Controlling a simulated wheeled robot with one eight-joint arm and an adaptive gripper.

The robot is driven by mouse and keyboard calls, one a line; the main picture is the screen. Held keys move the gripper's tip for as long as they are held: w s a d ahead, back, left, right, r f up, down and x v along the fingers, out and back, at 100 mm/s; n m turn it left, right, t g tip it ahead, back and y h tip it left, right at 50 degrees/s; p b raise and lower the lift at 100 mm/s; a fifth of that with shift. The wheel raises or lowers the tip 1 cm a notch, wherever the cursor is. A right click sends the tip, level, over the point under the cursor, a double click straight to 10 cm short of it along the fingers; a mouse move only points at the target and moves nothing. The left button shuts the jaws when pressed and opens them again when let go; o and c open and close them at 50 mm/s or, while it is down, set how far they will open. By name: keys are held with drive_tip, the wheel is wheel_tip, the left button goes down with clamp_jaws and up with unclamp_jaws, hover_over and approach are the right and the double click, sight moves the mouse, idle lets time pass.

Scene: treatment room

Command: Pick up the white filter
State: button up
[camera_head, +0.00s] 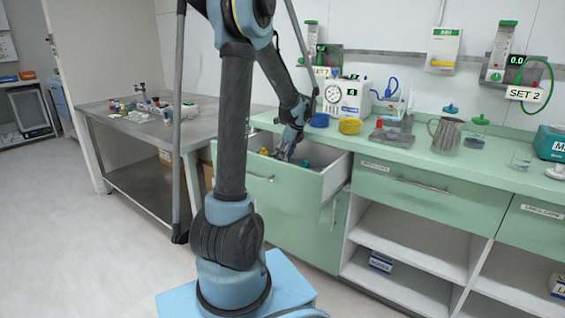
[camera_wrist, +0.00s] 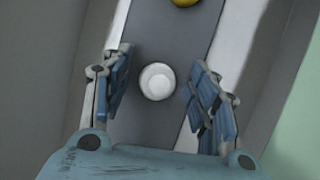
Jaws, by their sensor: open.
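The white filter (camera_wrist: 157,81) is a small round white thing in the wrist view. It lies on the grey bottom of the open drawer (camera_head: 327,185). My gripper (camera_wrist: 158,92) is open, with one blue-padded finger on each side of the filter and a gap on both sides. In the head view my gripper (camera_head: 284,152) reaches down into the drawer, and the filter cannot be made out there.
A yellow thing (camera_wrist: 186,1) lies farther along the drawer bottom, cut by the picture's top edge. The drawer walls rise close on both sides. A yellow bowl (camera_head: 350,126) and a metal jug (camera_head: 446,136) stand on the green counter (camera_head: 400,154). A steel table (camera_head: 180,135) stands to the left.

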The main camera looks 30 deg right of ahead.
drive_tip(key=shift+f, duration=0.1)
drive_tip(key=c, duration=0.9)
